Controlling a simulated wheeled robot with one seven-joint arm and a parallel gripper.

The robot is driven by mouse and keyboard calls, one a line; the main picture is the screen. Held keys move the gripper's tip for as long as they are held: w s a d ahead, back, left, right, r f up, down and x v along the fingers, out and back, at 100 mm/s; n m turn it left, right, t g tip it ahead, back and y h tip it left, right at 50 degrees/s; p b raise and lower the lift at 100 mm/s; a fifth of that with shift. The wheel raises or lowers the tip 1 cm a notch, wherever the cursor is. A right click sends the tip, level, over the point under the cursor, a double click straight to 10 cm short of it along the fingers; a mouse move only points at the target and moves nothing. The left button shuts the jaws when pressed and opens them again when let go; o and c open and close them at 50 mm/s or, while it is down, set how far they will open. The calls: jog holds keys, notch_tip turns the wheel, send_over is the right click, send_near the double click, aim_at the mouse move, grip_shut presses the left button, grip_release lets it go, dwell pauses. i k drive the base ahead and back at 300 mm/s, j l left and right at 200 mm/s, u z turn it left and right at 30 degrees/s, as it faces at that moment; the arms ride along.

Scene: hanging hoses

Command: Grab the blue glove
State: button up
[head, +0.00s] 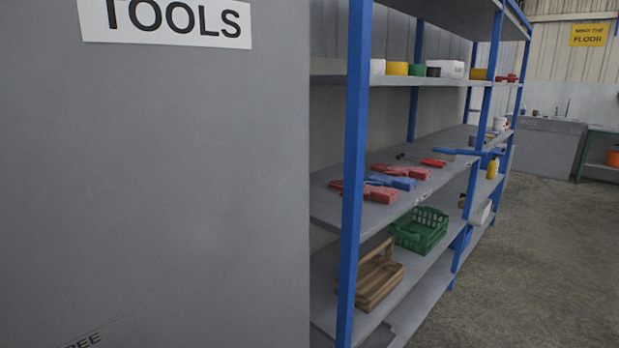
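A blue flat item that looks like the blue glove (392,181) lies on the middle shelf (405,206) of a blue-framed rack. Red items of similar shape lie close around it, one red piece (401,172) behind it and another (368,192) in front of it. They are small in view, and I cannot tell whether they touch or overlap it. My gripper is not in view.
A large grey panel marked TOOLS (190,180) fills the left side, close to me. A blue rack post (354,170) stands before the shelves. A green crate (419,230) and a wooden carrier (373,277) sit below. The floor (535,270) at right is clear.

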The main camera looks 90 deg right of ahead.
aim_at(401, 183)
jog(key=k+l+z, duration=0.1)
jog(key=k+l, duration=1.2)
jog(key=k, duration=0.05)
